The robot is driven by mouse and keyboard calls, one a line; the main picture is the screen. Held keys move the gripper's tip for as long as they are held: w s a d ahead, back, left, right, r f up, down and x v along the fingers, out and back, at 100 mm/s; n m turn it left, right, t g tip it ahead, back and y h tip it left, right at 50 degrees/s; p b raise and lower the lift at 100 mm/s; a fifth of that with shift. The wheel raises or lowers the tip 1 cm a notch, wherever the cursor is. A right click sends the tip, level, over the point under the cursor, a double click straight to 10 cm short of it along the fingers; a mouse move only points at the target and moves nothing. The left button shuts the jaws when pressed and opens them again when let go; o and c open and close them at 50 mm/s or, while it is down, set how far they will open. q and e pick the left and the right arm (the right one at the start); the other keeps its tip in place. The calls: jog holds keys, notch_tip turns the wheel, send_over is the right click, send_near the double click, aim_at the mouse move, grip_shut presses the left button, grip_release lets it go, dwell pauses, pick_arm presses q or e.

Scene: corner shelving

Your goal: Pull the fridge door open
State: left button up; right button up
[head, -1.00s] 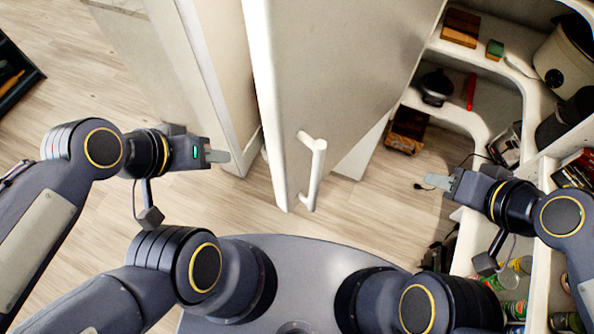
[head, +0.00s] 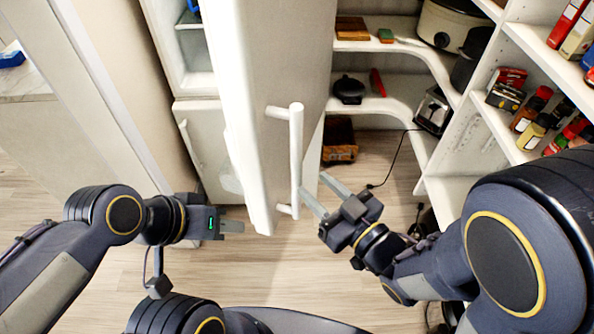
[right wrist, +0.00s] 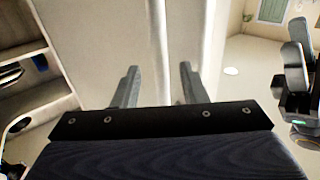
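The white fridge door (head: 262,100) stands swung open, its edge toward me in the head view. To its left the lit fridge interior (head: 197,55) shows a shelf. The vertical white bar handle (head: 297,150) is on the door's right face. My right gripper (head: 325,194) is open and empty, just right of the handle's lower end; I cannot tell if it touches. In the right wrist view its two parted fingers (right wrist: 158,88) point at a pale upright surface. My left gripper (head: 236,227) is left of the door's lower edge, seen edge-on.
A closed lower compartment (head: 208,135) is under the fridge interior. Corner shelves (head: 400,103) with a pan (head: 349,90) and a cooker (head: 448,22) stand behind and right of the door. Jars and boxes fill the right shelving (head: 500,125). Floor (head: 265,275) is clear before the door.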

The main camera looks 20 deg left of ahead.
aim_at(300, 171)
jog(key=p+x, duration=0.1)
jog(key=x, duration=0.6)
jog(key=shift+c, duration=0.5)
grip_shut()
